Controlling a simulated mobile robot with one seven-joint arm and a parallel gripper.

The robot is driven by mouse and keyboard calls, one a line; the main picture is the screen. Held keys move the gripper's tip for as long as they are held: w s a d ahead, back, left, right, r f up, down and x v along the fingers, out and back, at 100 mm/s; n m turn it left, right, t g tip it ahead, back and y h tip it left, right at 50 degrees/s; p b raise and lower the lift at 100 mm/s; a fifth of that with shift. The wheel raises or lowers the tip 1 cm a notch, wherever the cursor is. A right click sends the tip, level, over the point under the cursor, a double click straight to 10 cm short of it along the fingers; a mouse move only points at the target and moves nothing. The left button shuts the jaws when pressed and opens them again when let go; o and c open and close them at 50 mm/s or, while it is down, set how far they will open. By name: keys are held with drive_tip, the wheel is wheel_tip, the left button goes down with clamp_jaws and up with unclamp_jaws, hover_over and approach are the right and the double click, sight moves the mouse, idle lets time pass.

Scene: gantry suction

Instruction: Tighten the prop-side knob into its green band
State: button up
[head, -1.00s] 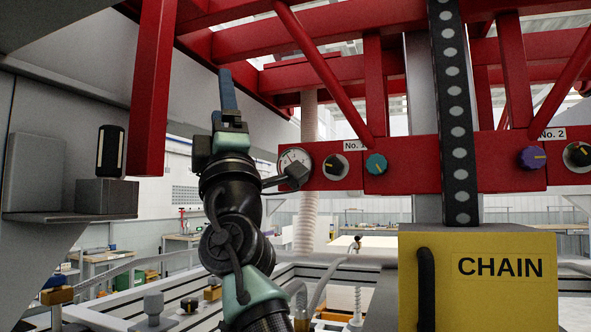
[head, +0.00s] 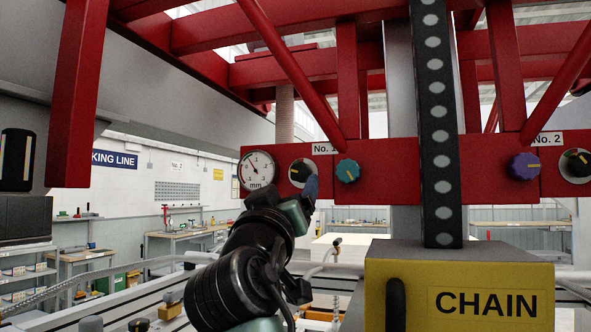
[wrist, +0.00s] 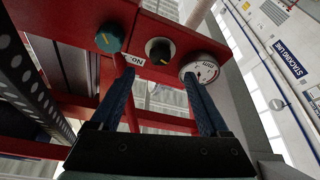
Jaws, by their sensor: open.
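On the red beam, a black knob (head: 299,171) with a yellow mark sits on a pale dial by the "No. 1" label. A teal knob (head: 347,171) is to its right, then a purple knob (head: 524,166) and another black knob (head: 578,163) by "No. 2". I cannot tell which is the prop-side knob, nor make out a green band. My gripper (head: 311,186) is just below the first black knob in the head view. In the wrist view its blue fingers are open and empty, with that black knob (wrist: 159,50) ahead between and beyond the tips; the teal knob (wrist: 110,37) is left.
A round mm gauge (head: 258,172) is left of the first black knob. Red diagonal braces hang above the beam.

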sight(298, 174)
drive_tip(key=p+x, duration=0.2)
drive_tip(key=x, duration=0.6)
drive_tip(key=shift+w+p, duration=0.15)
drive_tip(key=shift+p, duration=0.25)
clamp_jaws()
drive_tip(key=shift+a+f+m+h+b, duration=0.1)
drive_tip(key=shift+m+h+b, duration=0.3)
drive_tip(key=shift+m+b, duration=0.3)
drive_tip(key=m+h+b, duration=0.1)
drive_tip(key=m, duration=0.1)
drive_tip(key=shift+a+m, duration=0.1)
drive_tip(key=shift+m, duration=0.2)
drive_tip(key=shift+r+m+g+h, duration=0.2)
drive_tip(key=shift+m+g+h, duration=0.2)
drive_tip(key=shift+m+h, duration=1)
drive_tip(key=shift+m+y, duration=0.4)
